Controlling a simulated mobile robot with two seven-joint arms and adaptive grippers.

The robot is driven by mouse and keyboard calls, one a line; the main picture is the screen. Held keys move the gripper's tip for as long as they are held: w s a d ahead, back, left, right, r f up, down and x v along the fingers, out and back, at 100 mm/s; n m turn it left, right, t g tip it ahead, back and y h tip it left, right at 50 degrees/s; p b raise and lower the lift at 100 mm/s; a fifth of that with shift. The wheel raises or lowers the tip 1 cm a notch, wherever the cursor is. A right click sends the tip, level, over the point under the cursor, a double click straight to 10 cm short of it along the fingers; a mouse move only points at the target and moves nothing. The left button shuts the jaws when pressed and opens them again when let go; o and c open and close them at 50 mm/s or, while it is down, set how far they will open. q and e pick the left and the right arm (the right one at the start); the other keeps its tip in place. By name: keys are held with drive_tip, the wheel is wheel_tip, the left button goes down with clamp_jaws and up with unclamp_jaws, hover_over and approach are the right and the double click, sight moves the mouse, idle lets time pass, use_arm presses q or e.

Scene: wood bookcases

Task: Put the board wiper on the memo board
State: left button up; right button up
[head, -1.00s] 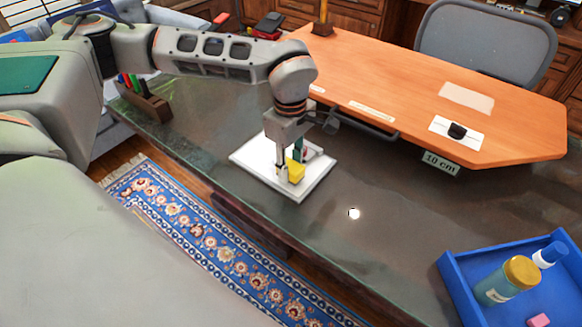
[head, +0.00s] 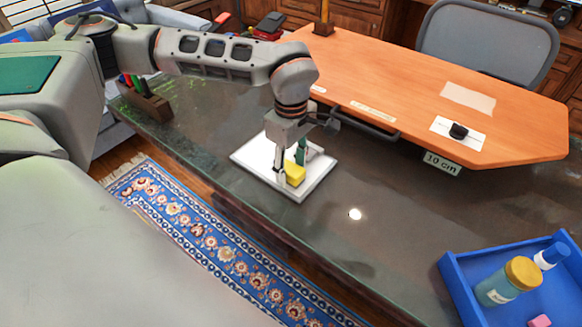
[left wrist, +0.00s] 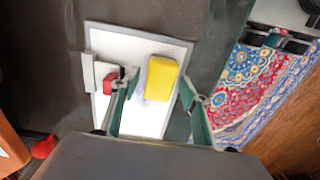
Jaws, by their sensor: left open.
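The memo board (head: 255,158) is a white panel with a grey frame, lying flat on the dark desk in the head view; it also shows in the left wrist view (left wrist: 147,121). The board wiper (head: 295,173) looks like a yellow block and sits on the board; the left wrist view shows it inside the frame (left wrist: 162,78). My left gripper (head: 291,166) is open above the board, with one finger on each side of the wiper, and gaps show beside it (left wrist: 158,85). My right gripper is not in view.
A red item (left wrist: 109,84) lies on the board beside the left finger. A blue tray (head: 462,287) with bottles stands at the front right. A pen holder (head: 148,101) stands at left.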

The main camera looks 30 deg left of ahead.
sight(291, 168)
use_arm(q)
wheel_tip(291, 168, up, 12)
drive_tip(key=p, duration=0.1)
drive_tip(key=shift+f+p, duration=0.15)
drive_tip(key=shift+p, duration=0.15)
idle(0.4)
